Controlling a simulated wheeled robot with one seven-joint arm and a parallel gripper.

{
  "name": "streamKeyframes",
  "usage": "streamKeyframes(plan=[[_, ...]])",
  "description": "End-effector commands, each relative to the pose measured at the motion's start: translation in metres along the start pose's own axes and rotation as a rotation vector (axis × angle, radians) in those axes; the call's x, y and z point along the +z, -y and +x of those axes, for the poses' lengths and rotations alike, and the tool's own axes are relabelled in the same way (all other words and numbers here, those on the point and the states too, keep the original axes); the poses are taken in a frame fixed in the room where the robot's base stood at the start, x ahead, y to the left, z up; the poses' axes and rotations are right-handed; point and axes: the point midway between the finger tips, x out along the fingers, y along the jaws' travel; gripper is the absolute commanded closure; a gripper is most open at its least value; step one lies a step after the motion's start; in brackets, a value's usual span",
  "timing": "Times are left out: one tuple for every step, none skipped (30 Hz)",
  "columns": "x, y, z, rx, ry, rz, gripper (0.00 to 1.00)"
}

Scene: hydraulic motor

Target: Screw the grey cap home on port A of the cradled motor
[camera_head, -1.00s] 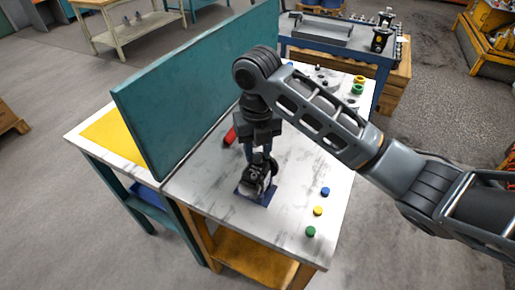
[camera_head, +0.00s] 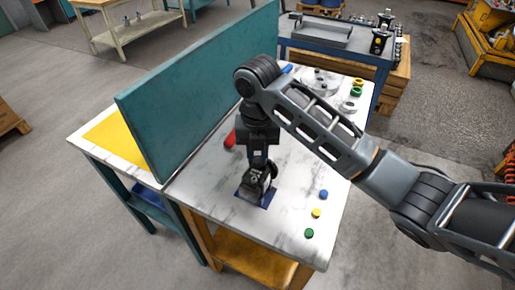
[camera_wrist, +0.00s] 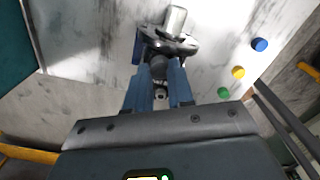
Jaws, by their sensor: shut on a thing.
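The dark motor (camera_head: 258,180) sits on its blue cradle (camera_head: 243,194) near the front of the marble-topped bench. It also shows in the wrist view (camera_wrist: 170,42), with a bright metal cylinder at its far end. My gripper (camera_head: 257,162) points down from above and reaches the motor's top. In the wrist view the blue fingers of my gripper (camera_wrist: 158,72) are shut around a small dark grey round part, which looks like the grey cap (camera_wrist: 158,66), against the motor's near side. The fingers hide most of it. I cannot see the thread or how deep the cap sits.
Blue (camera_head: 323,194), yellow (camera_head: 316,213) and green (camera_head: 309,233) caps lie right of the motor. A red object (camera_head: 230,139) lies behind it, near the tall teal panel (camera_head: 200,90) along the left. Clear parts (camera_head: 320,82) stand at the far end.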

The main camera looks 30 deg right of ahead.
Motion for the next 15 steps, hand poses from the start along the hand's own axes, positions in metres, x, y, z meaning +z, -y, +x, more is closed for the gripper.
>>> streamKeyframes(plan=[[-0.0005,-0.0003,-0.003,0.0,-0.001,0.04,1.0],[-0.0005,-0.0004,-0.003,0.0,-0.002,0.063,1.0],[-0.0005,-0.0004,-0.0028,0.0,-0.001,0.092,1.0],[-0.0005,-0.0003,-0.0025,0.0,-0.001,0.113,1.0],[-0.0006,-0.0003,-0.0021,0.0,-0.001,0.134,1.0],[-0.0007,-0.0006,-0.0016,0.001,-0.001,0.167,1.0],[-0.0007,-0.0006,-0.0012,0.001,-0.001,0.185,1.0],[-0.0005,-0.0005,-0.0009,0.0,-0.001,0.198,1.0],[-0.0003,-0.0004,-0.0005,0.0,0.0,0.21,1.0],[-0.0001,-0.0003,-0.0002,0.0,0.0,0.216,1.0],[0.0,-0.0002,0.0,0.0,0.0,0.218,1.0],[0.0001,-0.0001,0.0001,0.0,0.001,0.218,1.0],[0.0001,-0.0001,0.0002,0.0,0.001,0.217,1.0],[0.0001,-0.0001,0.0002,0.0,0.001,0.217,1.0],[0.0001,-0.0001,0.0002,0.0,0.001,0.217,1.0]])
